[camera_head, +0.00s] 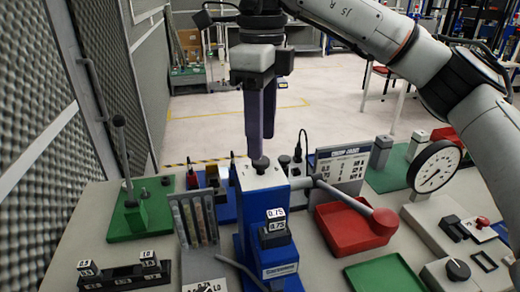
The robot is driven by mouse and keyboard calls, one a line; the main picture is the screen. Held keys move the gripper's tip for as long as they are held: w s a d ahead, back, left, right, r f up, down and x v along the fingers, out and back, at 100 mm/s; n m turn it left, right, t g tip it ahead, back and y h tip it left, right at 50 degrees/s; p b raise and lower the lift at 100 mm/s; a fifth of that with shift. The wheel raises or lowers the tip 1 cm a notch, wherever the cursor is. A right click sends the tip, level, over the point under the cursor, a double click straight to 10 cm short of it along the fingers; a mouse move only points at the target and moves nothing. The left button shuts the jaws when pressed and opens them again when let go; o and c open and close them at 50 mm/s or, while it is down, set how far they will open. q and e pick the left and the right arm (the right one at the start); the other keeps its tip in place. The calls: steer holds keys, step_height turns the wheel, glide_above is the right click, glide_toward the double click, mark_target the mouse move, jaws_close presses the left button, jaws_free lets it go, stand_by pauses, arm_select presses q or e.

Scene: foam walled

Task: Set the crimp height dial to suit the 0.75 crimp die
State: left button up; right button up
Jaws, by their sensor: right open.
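The blue crimp press (262,240) stands on the grey bench in the middle. A block labelled 0.75, the crimp die (276,220), sits in its front. A dark round knob, probably the crimp height dial (261,164), is on top of the light press head; its markings cannot be read. My right gripper (259,145) is open and points down just above the knob. Its dark fingers come down close to the knob; I cannot tell whether they touch it. My left gripper is not in view.
A printed chart board (343,165) stands behind a red tray (348,232), with the press's red-ended lever (350,197) above the tray. A round gauge (433,168) is at right. A black die rack (125,277) is at front left; a green-based lever device (140,215) stands behind.

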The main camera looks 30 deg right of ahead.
mark_target(261, 166)
step_height(261, 166, down, 4)
steer(key=shift+r, duration=0.25)
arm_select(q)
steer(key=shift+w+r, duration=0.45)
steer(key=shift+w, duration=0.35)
arm_select(e)
steer(key=shift+f, duration=0.4)
steer(key=c, duration=1.1)
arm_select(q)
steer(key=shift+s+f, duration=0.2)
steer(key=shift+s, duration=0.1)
